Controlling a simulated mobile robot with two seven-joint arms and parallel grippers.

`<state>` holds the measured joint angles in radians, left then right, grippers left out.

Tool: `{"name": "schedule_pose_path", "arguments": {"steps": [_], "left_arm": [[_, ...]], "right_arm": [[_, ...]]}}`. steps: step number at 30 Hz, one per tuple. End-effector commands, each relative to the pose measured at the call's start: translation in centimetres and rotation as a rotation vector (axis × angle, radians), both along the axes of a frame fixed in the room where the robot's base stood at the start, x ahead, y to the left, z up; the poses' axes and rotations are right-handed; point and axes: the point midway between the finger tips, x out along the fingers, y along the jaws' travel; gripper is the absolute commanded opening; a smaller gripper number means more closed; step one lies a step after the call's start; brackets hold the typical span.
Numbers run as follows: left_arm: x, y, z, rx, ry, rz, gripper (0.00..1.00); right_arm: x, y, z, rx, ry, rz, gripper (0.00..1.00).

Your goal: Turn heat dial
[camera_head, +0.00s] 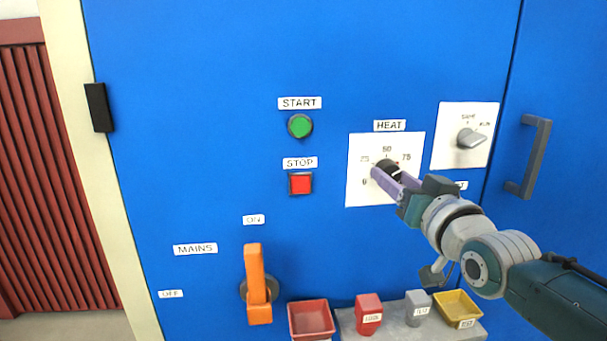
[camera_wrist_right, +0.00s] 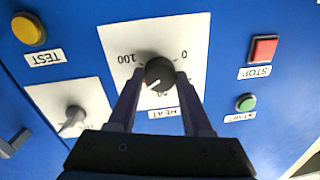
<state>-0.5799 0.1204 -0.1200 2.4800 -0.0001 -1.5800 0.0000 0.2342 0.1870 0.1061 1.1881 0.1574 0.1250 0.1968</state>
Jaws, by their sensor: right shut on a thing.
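The black heat dial (camera_head: 389,168) sits on a white scale plate (camera_head: 358,188) marked HEAT, with numbers around it, on the blue cabinet front. My right gripper (camera_head: 388,176) reaches in from the right and covers part of the dial and scale. In the right wrist view, which is upside down, the dial (camera_wrist_right: 159,75) with its white pointer line lies between the fingertips of my right gripper (camera_wrist_right: 156,80). The gripper is shut on the dial. The white pointer line points to the lower left in that view, near the 50 mark. My left gripper is not in view.
A grey selector knob (camera_head: 470,138) is right of the dial. The green START button (camera_head: 300,126), red STOP button (camera_head: 300,183) and orange MAINS lever (camera_head: 257,282) are to the left. Small bins and tagged blocks stand on a shelf (camera_head: 412,331) below. A grey door handle (camera_head: 533,155) sticks out at right.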

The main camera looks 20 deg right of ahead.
Motion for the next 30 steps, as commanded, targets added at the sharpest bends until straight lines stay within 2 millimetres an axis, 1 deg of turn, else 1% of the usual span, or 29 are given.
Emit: {"name": "schedule_pose_path", "arguments": {"steps": [2,3,10,17,20,23,30], "left_arm": [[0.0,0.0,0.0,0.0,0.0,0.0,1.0],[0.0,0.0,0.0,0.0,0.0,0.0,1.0],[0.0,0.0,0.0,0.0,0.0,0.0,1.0],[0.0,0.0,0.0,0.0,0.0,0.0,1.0],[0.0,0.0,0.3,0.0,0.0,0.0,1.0],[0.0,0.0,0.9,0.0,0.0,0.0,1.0],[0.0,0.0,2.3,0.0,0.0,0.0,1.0]], "right_arm": [[0.0,0.0,0.1,-0.002,-0.003,0.0,0.0],[0.0,0.0,0.1,-0.002,-0.003,0.0,0.54],[0.0,0.0,0.1,-0.001,-0.002,0.0,0.8],[0.0,0.0,0.0,-0.001,-0.001,0.0,0.8],[-0.5,0.1,0.1,-0.001,0.001,0.0,0.8],[-1.6,0.3,0.1,0.0,0.002,0.0,0.8],[-6.1,1.1,0.2,0.0,0.003,0.001,0.8]]}}
